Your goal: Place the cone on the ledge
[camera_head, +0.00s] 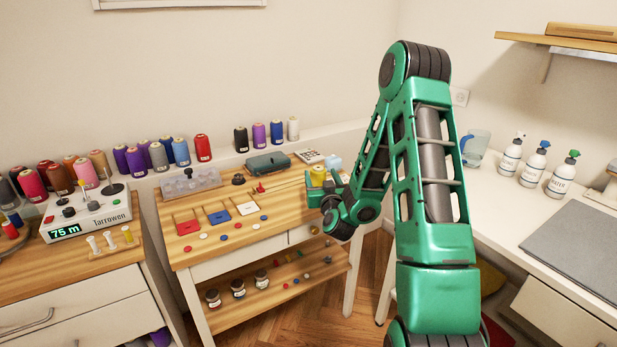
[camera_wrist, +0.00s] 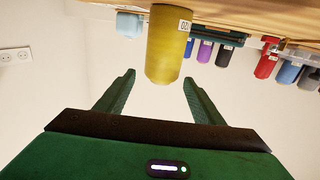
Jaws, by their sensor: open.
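A yellow cone of thread (camera_head: 318,174) stands near the right end of the wooden work table (camera_head: 205,251). In the wrist view, which is upside down, the cone (camera_wrist: 168,48) shows large in front of my gripper (camera_wrist: 158,78). The fingers are apart, one on each side of the cone's near end, with gaps showing. In the head view my gripper (camera_head: 322,196) is at the table's right edge, close to the cone and partly hidden by my arm. The white ledge (camera_head: 345,129) runs along the wall behind the table and holds several cones of other colours.
Red (camera_head: 203,148), black (camera_head: 241,139), purple, blue and white cones stand on the ledge; its stretch right of the white cone (camera_head: 293,128) looks clear. A teal case (camera_head: 267,163) and a clear box (camera_head: 190,183) lie on the table before it. Spray bottles (camera_head: 534,164) stand right.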

